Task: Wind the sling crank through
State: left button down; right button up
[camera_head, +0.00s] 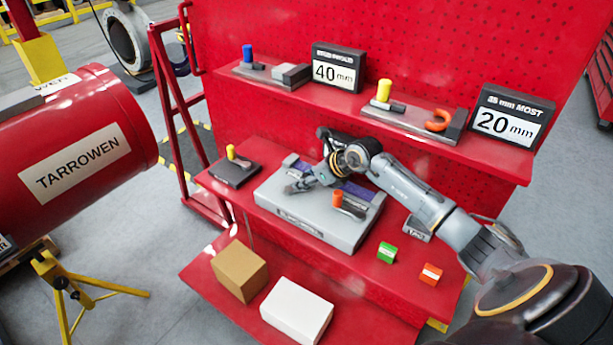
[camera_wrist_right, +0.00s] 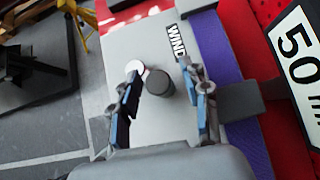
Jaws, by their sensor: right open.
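A grey box-shaped unit (camera_head: 310,222) lies on the middle red shelf, with a purple sling band (camera_head: 358,192) across its top. A dark crank arm with an orange knob (camera_head: 338,199) sits on its front right part. My right gripper (camera_head: 297,187) is over the unit's left part, left of the orange knob. In the right wrist view its two fingers (camera_wrist_right: 162,108) are apart, with a dark round post (camera_wrist_right: 160,82) just beyond and between their tips. I cannot tell whether they touch it. A pale disc (camera_wrist_right: 134,67) is beside the post. My left gripper is not in view.
A small dark unit with a yellow knob (camera_head: 231,153) stands left on the same shelf. Green (camera_head: 387,252) and orange (camera_head: 431,274) blocks lie at right. Brown (camera_head: 239,270) and white (camera_head: 297,310) boxes sit below. The upper shelf (camera_head: 375,112) overhangs behind my right arm.

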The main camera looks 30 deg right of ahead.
grip_shut()
jog(key=shift+a, duration=0.1)
